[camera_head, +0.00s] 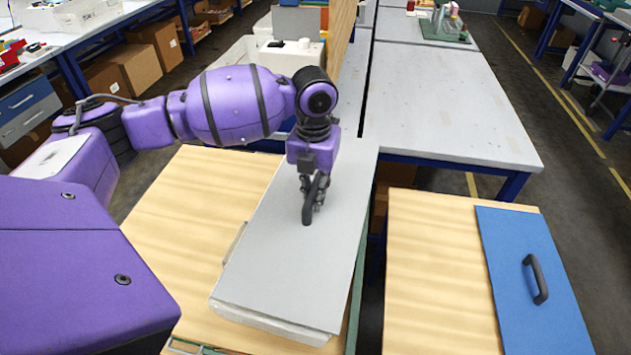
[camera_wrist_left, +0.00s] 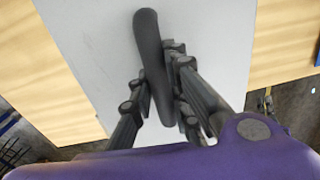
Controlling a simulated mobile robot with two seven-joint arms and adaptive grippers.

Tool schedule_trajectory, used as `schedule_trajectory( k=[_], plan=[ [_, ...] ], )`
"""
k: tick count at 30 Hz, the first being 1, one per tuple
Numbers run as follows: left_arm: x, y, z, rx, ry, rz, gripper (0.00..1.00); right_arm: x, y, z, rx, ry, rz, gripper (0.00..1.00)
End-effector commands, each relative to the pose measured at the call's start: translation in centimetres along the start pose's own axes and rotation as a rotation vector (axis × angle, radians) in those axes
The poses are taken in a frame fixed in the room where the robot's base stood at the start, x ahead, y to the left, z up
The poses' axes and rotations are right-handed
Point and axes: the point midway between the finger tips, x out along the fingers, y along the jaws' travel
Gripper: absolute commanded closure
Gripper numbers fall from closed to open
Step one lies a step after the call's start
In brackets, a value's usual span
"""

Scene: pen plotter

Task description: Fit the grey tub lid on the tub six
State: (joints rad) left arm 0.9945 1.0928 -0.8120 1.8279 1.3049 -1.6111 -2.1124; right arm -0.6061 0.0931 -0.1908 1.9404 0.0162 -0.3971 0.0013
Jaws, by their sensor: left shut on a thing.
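The grey tub lid (camera_head: 275,255) is a flat grey panel with a black handle near its middle. My left gripper (camera_head: 314,196) is above the lid and shut on its handle (camera_head: 308,210). In the left wrist view, the fingers of my left gripper (camera_wrist_left: 165,90) stand on both sides of the dark handle (camera_wrist_left: 150,50), over the grey lid (camera_wrist_left: 90,45). A pale tub (camera_head: 265,322) shows below the lid's front edge. The lid lies over it, but I cannot tell whether it is fully seated. No number shows on the tub. My right gripper is not in view.
A wooden table top (camera_head: 205,200) lies left of and under the tub. A second wooden top (camera_head: 430,270) carries a blue lid (camera_head: 520,260) with a black handle at the right.

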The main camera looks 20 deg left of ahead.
Motion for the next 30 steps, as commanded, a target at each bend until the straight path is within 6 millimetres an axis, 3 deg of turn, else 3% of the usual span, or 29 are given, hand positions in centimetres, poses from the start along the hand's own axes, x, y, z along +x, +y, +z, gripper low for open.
schedule_trajectory(
  k=[11, 12, 16, 26, 30],
  plan=[
    [0.2, 0.0, 0.0, 0.000, -0.002, 0.000, 1.00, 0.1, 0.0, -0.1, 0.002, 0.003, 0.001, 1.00],
    [0.2, 0.0, 0.0, 0.000, -0.002, 0.000, 0.79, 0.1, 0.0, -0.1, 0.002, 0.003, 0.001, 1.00],
    [0.2, 0.0, 0.0, 0.000, -0.002, 0.000, 0.62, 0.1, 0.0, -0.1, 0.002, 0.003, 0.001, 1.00],
    [0.1, 0.0, 0.0, 0.000, -0.001, 0.000, 0.62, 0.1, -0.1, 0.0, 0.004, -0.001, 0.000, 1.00],
    [-1.4, 0.0, 0.1, 0.000, -0.005, 0.000, 0.62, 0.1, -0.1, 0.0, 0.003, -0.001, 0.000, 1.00]
  ],
)
